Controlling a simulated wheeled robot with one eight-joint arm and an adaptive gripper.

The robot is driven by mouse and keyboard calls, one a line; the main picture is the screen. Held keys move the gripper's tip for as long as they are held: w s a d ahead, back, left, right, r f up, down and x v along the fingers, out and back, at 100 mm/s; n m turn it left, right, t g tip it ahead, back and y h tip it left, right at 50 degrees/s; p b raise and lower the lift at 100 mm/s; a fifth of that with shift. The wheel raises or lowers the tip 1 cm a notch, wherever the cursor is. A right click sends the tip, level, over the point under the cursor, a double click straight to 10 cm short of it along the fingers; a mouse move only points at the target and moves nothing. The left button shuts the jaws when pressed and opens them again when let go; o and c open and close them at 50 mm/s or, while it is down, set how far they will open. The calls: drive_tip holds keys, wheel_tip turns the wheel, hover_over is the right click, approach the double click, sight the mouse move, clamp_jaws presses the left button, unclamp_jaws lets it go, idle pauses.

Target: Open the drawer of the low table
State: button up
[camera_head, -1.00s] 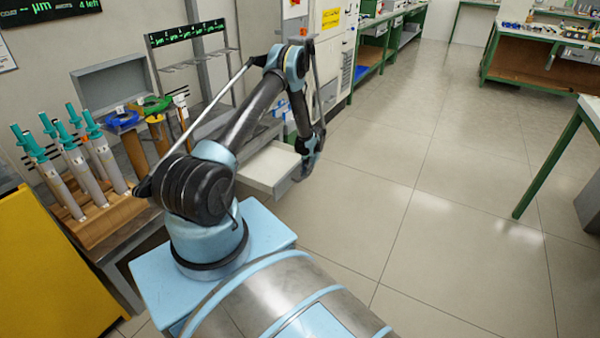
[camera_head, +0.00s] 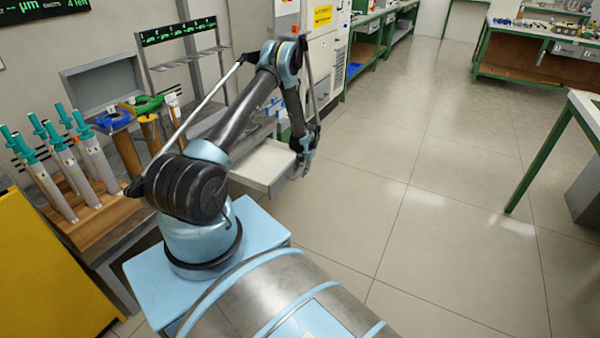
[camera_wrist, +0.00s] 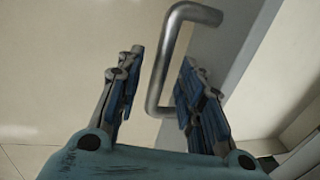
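The low table's drawer (camera_head: 268,163) is a pale, shallow tray. It stands pulled out from the table in the head view, with its inside showing. Its handle (camera_wrist: 163,60) is a grey metal bar with bent ends, seen in the wrist view. My gripper (camera_wrist: 159,66) has one finger on each side of this bar. The fingers are apart, with a visible gap to the bar. In the head view my gripper (camera_head: 302,165) is at the drawer's outer end. My arm hides part of the table.
Teal-topped rods (camera_head: 60,165) stand in a wooden block at the left. Blue and green rings (camera_head: 145,103) sit behind my arm. A yellow cabinet (camera_head: 45,270) is at lower left. The tiled floor (camera_head: 390,200) to the right is clear up to a green-legged table (camera_head: 540,160).

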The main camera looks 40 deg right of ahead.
wheel_tip(320, 180, up, 11)
drive_tip(key=s, duration=0.2)
drive_tip(key=shift+d, duration=0.35)
drive_tip(key=shift+r, duration=0.1)
idle(0.4)
